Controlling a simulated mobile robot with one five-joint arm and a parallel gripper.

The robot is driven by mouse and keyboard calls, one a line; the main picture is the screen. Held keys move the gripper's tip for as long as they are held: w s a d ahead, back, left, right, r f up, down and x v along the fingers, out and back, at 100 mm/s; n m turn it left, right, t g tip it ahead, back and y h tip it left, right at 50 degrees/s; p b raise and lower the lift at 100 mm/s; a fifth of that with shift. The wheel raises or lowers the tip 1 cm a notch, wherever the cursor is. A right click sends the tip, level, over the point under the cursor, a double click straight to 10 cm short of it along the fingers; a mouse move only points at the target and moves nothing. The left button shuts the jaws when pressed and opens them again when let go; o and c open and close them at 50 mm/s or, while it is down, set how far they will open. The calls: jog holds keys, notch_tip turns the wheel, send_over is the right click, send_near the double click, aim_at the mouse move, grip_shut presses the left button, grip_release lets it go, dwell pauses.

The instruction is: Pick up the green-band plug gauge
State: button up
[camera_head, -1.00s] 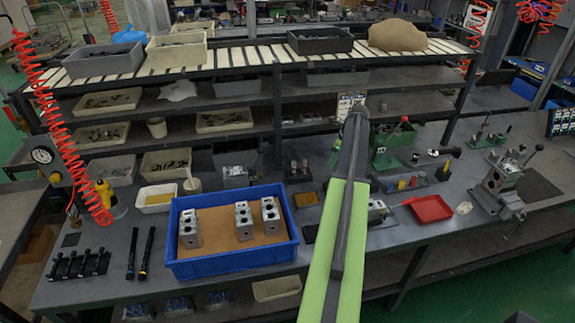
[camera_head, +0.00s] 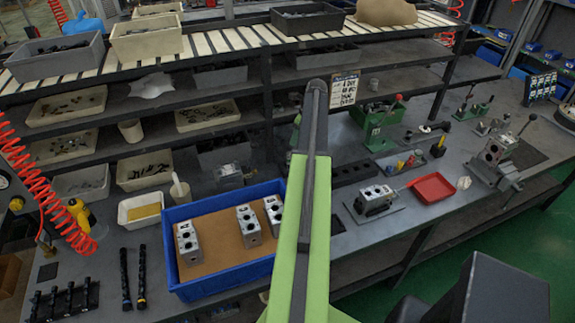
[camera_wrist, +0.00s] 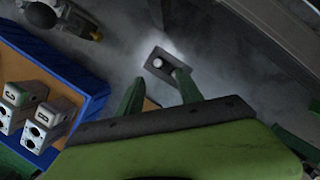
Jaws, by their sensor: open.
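I cannot make out a green band on any plug gauge. In the wrist view, a small dark block (camera_wrist: 168,65) with a pale round top (camera_wrist: 158,63) lies just beyond my gripper (camera_wrist: 159,78). Whether that top belongs to a gauge, I cannot tell. The gripper's two green fingers are apart, with nothing between them. In the head view, my arm hides the bench behind it and the gripper does not show. A rack with small coloured pieces (camera_head: 408,163) stands right of my arm.
A blue bin (camera_head: 225,274) with several metal valve blocks (camera_head: 249,226) is left of my arm; it also shows in the wrist view (camera_wrist: 92,100). A red tray (camera_head: 433,187) and a valve block on a plate (camera_head: 374,200) are to the right. Shelves rise behind.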

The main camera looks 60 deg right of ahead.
jog(key=b, duration=0.8)
send_over(287, 166)
jog(key=s+d, duration=0.1)
jog(key=d, duration=0.1)
notch_tip(287, 166, down, 9)
jog(key=b+x, duration=0.1)
jog(key=x, duration=0.1)
jog(key=b+x, duration=0.1)
jog(key=b, duration=0.1)
jog(key=a+b+x, duration=0.1)
jog(key=b+x, duration=0.1)
jog(key=shift+f, duration=0.25)
jog(key=shift+r, duration=0.15)
jog(key=shift+c, duration=0.4)
grip_shut()
